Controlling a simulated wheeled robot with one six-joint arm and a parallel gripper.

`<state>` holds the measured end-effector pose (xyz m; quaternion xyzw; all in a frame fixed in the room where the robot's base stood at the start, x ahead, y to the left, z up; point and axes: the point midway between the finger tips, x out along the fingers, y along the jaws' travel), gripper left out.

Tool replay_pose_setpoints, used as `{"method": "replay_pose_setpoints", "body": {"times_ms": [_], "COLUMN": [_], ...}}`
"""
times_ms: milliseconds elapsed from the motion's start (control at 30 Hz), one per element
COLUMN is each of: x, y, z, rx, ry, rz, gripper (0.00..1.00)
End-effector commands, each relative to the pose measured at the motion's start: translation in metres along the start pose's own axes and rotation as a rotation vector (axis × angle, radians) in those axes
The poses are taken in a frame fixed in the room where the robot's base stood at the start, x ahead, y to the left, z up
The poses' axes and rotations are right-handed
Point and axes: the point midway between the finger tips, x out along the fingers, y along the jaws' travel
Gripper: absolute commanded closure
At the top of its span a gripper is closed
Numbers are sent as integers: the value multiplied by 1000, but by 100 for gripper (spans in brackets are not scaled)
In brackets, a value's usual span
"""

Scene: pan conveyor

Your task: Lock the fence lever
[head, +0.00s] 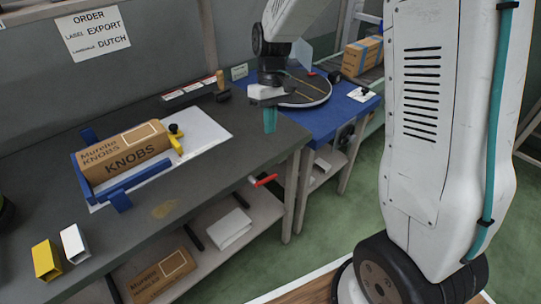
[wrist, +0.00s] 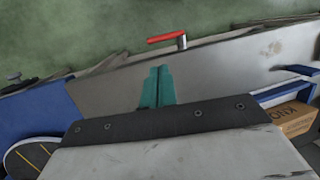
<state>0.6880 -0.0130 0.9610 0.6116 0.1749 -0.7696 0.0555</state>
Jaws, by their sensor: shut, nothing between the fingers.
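A lever with a red handle (head: 264,180) sticks out at the front edge of the grey bench, near its right corner. It also shows in the wrist view, where the red handle (wrist: 168,38) points left from a short metal post. The blue fence (head: 135,183) lies around a cardboard KNOBS box (head: 125,152) on a white board. My gripper (head: 270,121) is over the right end of the bench, apart from the red lever. Its teal fingers (wrist: 157,86) are together and empty, pointing toward the lever side in the wrist view.
A yellow stop with a black knob (head: 176,139) sits at the box's right end. A blue table (head: 335,118) with a round disc (head: 312,92) adjoins at the right. Yellow (head: 45,261) and white (head: 74,243) blocks stand front left. Boxes lie on the lower shelf.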

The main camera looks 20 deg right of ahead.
Motion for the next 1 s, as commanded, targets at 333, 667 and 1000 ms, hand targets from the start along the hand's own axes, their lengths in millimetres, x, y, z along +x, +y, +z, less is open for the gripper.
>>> {"method": "replay_pose_setpoints", "body": {"times_ms": [333, 667, 1000], "x": [61, 121, 138], "y": [-2, -3, -3], "z": [0, 0, -1], "rx": [-3, -4, -4], "ry": [-6, -5, -1], "rz": [-1, 0, 1], "gripper": [100, 100, 100]}}
